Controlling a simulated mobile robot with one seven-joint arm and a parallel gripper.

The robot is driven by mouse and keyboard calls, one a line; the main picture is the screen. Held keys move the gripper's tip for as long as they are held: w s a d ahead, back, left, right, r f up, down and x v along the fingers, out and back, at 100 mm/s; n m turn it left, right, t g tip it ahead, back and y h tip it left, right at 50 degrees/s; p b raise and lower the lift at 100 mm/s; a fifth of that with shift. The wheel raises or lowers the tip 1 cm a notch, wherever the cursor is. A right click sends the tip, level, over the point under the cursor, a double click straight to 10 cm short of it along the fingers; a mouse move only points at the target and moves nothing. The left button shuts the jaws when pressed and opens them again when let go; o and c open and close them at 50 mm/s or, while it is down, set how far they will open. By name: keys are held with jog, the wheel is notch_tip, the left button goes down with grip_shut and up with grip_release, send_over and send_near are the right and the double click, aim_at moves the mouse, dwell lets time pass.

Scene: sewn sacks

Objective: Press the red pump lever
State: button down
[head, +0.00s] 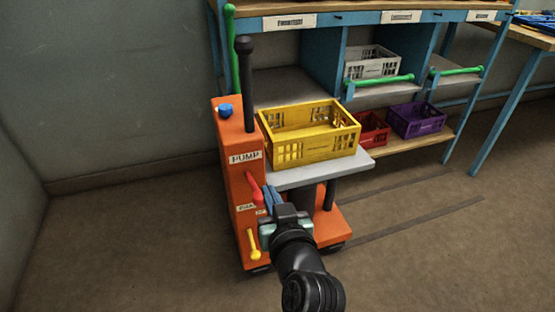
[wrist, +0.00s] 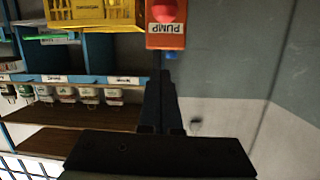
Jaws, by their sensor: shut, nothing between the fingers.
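The orange pump cart (head: 235,170) stands in the middle of the head view, with a white PUMP label on its column. The red pump lever (head: 251,184) sits below that label and slants down to the right. In the wrist view, the lever's red round end (wrist: 164,10) shows at the top edge beside the upside-down PUMP label (wrist: 166,28). My gripper (head: 269,191) is shut and empty, just right of the lever in the head view. I cannot tell whether it touches the lever. The shut fingers also show in the wrist view (wrist: 163,78), apart from the red end in the picture.
A yellow lever (head: 253,243) sits lower on the column and a blue knob (head: 225,111) on its top. A yellow crate (head: 310,148) rests on the cart's grey platform (head: 290,178). A blue shelf unit (head: 337,65) with crates stands behind. The floor at left is clear.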

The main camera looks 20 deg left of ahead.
jog(key=shift+w+f, duration=0.15)
jog(key=shift+w, duration=0.1)
jog(key=shift+a, duration=0.1)
jog(key=b, duration=0.2)
send_over(254, 185)
jog(key=s+d, duration=0.3)
notch_tip(254, 185, down, 2)
jog(key=shift+s+f, duration=0.1)
jog(key=shift+f, duration=0.1)
jog(key=shift+s+d+f, duration=0.1)
jog(key=shift+s+f, duration=0.1)
jog(key=shift+f, duration=0.35)
jog(key=shift+s+d+f, duration=0.1)
jog(key=shift+s+f, duration=0.05)
jog(key=shift+f, duration=0.35)
jog(key=shift+s+d+f+b, duration=0.2)
jog(key=shift+s+f+b, duration=0.2)
jog(key=shift+s+f, duration=0.15)
jog(key=shift+f, duration=0.2)
